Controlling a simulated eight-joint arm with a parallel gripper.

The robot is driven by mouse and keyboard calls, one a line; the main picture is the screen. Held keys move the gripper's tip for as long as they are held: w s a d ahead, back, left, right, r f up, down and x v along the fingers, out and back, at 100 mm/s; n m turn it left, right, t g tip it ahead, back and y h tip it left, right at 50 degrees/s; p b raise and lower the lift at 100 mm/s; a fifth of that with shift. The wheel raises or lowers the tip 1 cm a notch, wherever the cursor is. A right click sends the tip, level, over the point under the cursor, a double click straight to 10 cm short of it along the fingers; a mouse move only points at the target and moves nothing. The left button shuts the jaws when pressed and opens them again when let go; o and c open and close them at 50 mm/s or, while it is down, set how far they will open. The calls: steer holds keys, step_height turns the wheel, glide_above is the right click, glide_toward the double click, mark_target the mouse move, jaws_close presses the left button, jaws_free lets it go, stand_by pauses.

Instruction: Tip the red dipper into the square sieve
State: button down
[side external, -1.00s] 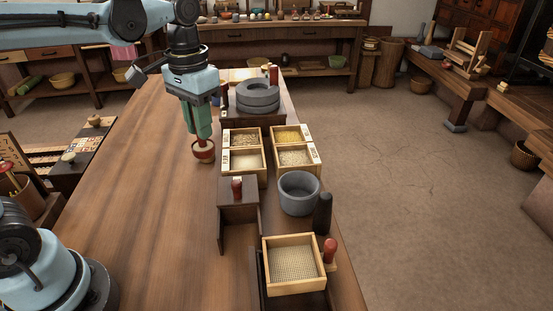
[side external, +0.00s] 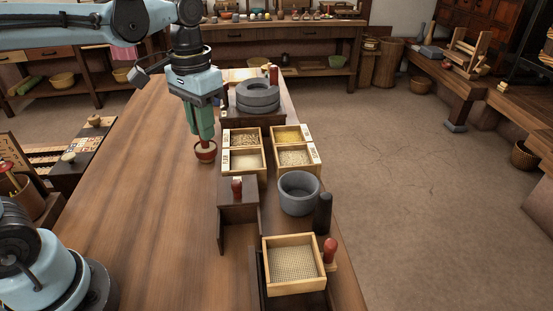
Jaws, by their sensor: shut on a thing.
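The red dipper (side external: 205,153) hangs upright below my gripper (side external: 203,136), which is shut on its handle. The dipper's round bowl is at the left of the small wooden boxes, over the bare table; I cannot tell whether it touches the wood. A pale fill or lining shows inside the bowl. The square sieve (side external: 267,272) has a light wooden frame and a fine mesh floor. It sits on a dark stand at the front right of the table, well apart from the dipper and nearer the camera. Its mesh looks empty.
Several labelled boxes of grain or meal (side external: 243,174) stand between dipper and sieve. A dark wooden stand with a red knob (side external: 237,187), a grey stone bowl (side external: 299,195) and a dark cylinder (side external: 322,213) are nearer. Stacked grey stones (side external: 257,101) stand behind. The table's left side is clear.

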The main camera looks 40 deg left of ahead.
steer(key=s+d+f+m, duration=0.2)
steer(key=d+m, duration=0.4)
steer(key=d, duration=0.7)
steer(key=s+d+f+m, duration=0.1)
steer(key=d+m, duration=0.5)
steer(key=d, duration=0.7)
steer(key=shift+s+a+f+t+h, duration=0.65)
steer(key=shift+f+t+h, duration=0.15)
steer(key=shift+t+h, duration=0.5)
steer(key=shift+s+a+f+t+h, duration=0.65)
steer(key=shift+f+t+h, duration=0.2)
steer(key=shift+t+h, duration=0.45)
steer(key=shift+s+a+f+t+h, duration=0.55)
steer(key=shift+s+f+t+h, duration=0.2)
steer(key=shift+t+h, duration=0.55)
steer(key=shift+w, duration=0.1)
steer(key=w+d+r+g+y, duration=0.3)
steer(key=r+g+y, duration=0.1)
steer(key=g+y, duration=0.3)
steer(key=shift+w+d+r+g+y, duration=0.25)
steer(key=shift+w+d+g+y, duration=0.05)
steer(key=shift+d+g+y, duration=0.1)
